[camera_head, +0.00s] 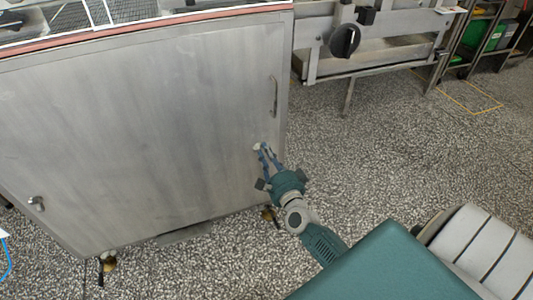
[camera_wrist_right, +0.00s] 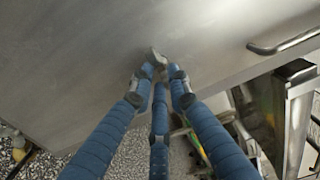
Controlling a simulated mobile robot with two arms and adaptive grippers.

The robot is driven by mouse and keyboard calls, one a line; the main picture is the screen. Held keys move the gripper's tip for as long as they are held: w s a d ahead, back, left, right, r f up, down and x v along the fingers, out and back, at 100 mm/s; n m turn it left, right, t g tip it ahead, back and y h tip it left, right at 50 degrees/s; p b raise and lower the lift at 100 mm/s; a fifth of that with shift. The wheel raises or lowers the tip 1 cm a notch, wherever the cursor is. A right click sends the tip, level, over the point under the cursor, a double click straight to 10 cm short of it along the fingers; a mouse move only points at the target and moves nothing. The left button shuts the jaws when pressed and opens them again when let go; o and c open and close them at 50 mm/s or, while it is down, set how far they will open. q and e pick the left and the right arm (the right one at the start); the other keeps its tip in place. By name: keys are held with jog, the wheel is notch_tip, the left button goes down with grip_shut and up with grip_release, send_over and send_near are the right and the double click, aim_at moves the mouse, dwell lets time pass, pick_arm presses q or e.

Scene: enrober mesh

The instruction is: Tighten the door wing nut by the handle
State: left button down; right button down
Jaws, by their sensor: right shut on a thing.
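The metal door (camera_head: 140,110) is a large stainless panel, and it stands shut as far as I can tell. Its bar handle (camera_head: 273,96) is upright near the right edge, and it also shows in the right wrist view (camera_wrist_right: 285,45). The wing nut (camera_head: 257,147) sits on the door below the handle, a small pale metal piece. In the right wrist view the nut (camera_wrist_right: 155,58) is at the fingertips, partly hidden. My right gripper (camera_head: 263,150) is shut on it with blue fingers, reaching from the lower right. My left gripper is not in view.
Another metal fitting (camera_head: 37,203) is at the door's lower left. A steel frame with a black knob (camera_head: 345,40) stands at the back right, with a shelf of green bins (camera_head: 495,35) beyond. The speckled floor (camera_head: 400,150) right of the cabinet is open.

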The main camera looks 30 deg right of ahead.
jog(key=c, duration=1.7)
grip_release()
jog(key=shift+o, duration=0.2)
jog(key=v, duration=1.2)
